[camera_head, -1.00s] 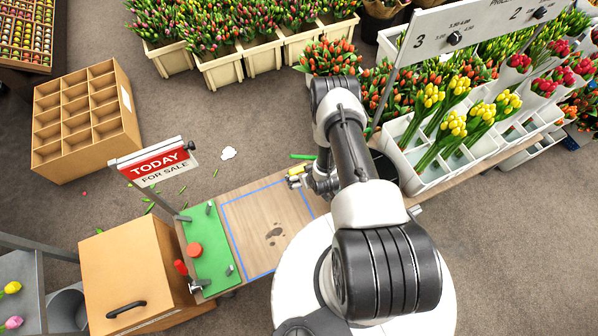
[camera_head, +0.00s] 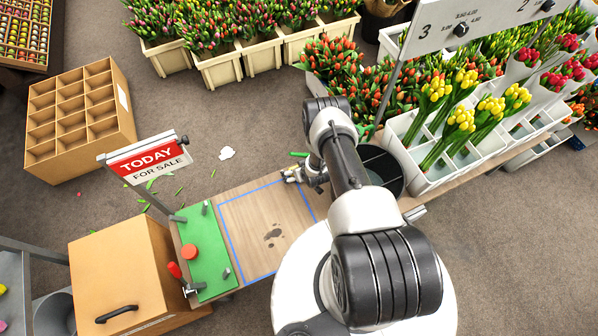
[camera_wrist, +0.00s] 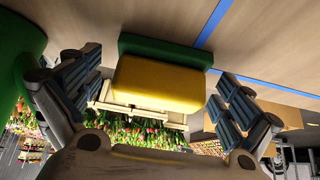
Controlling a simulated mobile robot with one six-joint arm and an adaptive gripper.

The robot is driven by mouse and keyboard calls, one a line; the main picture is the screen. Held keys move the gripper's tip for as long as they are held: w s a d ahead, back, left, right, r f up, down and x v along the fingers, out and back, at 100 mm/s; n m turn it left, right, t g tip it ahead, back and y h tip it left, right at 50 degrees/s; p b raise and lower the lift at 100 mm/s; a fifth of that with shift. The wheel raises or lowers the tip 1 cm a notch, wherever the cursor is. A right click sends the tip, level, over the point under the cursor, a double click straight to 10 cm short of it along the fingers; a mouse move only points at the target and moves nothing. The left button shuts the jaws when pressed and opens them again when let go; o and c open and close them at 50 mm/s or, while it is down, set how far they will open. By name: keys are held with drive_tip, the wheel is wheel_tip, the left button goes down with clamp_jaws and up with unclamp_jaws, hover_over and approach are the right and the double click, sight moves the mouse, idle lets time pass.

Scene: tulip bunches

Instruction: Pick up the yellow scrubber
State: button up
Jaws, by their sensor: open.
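The yellow scrubber (camera_wrist: 160,83), a yellow block with a green pad along one long side, shows in the wrist view near the wooden tabletop. My gripper (camera_wrist: 155,70) is open, with one finger on each side of the scrubber and a visible gap at both ends. In the head view my gripper (camera_head: 292,174) is at the far edge of the blue-outlined area on the bench. There I cannot make out the scrubber, which the gripper seems to cover. Whether the fingertips touch the bench is not clear.
A dark round bucket (camera_head: 381,168) stands right of my gripper, beside a white rack (camera_head: 418,172) of tulip bunches. A green board (camera_head: 209,262) with a red knob lies left. The blue-outlined bench area (camera_head: 250,215) is mostly clear.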

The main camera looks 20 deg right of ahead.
drive_tip(key=shift+c, duration=0.2)
drive_tip(key=c, duration=1.1)
drive_tip(key=shift+w+b, duration=0.2)
drive_tip(key=shift+b, duration=0.25)
